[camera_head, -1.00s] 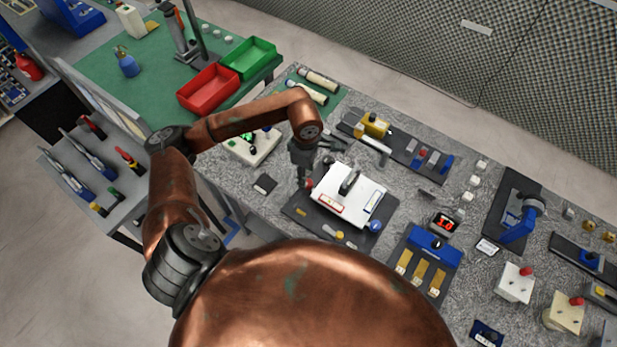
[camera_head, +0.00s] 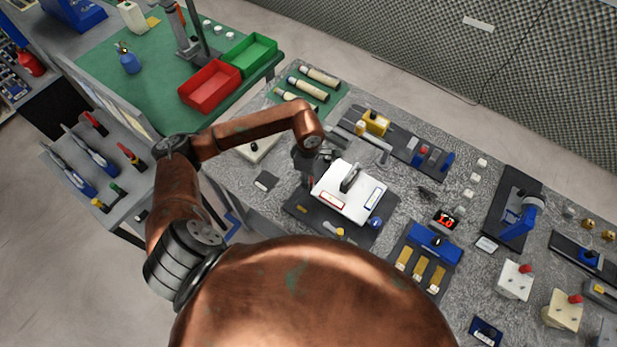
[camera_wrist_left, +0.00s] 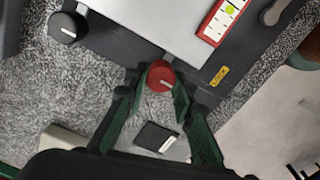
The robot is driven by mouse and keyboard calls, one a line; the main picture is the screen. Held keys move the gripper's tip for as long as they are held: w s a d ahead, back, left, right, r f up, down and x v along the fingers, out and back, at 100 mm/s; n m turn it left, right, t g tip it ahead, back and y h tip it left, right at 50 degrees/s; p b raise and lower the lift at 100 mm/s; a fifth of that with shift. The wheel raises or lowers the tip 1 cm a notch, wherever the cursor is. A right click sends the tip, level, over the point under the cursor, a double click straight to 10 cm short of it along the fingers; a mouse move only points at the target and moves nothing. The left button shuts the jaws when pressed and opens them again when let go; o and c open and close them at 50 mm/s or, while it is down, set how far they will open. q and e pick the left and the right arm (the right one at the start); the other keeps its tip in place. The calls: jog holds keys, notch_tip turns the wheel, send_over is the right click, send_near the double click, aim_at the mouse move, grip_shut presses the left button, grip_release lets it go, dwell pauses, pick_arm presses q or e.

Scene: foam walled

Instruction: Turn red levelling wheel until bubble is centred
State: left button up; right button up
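The red levelling wheel (camera_wrist_left: 161,76) has a white mark on its top and sits at the dark base's edge. In the left wrist view my left gripper (camera_wrist_left: 160,84) has a fingertip close against each side of it, apparently gripping it. In the head view my left gripper (camera_head: 305,178) points down beside the white plate (camera_head: 342,207) and hides the wheel. My right gripper is not in view.
A blue knob (camera_head: 376,222) and a blue-framed vial (camera_head: 374,196) are at the plate's right side. A black knob (camera_wrist_left: 67,27) and a yellow lock label (camera_wrist_left: 219,76) are on the base. A dark square (camera_head: 265,181) lies on the bench left of the base.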

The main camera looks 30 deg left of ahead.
pick_arm(q)
grip_shut()
jog(key=shift+f+m+b, duration=0.15)
jog(key=shift+m+b, duration=0.25)
jog(key=shift+b, duration=0.25)
jog(key=m+b, duration=0.6)
jog(key=b, duration=0.2)
jog(key=shift+w+f, duration=0.1)
jog(key=shift+f, duration=0.05)
jog(key=shift+r+m+b, duration=0.25)
jog(key=shift+m+b, duration=1.15)
jog(key=shift+m, duration=0.2)
jog(key=o, duration=0.6)
grip_release()
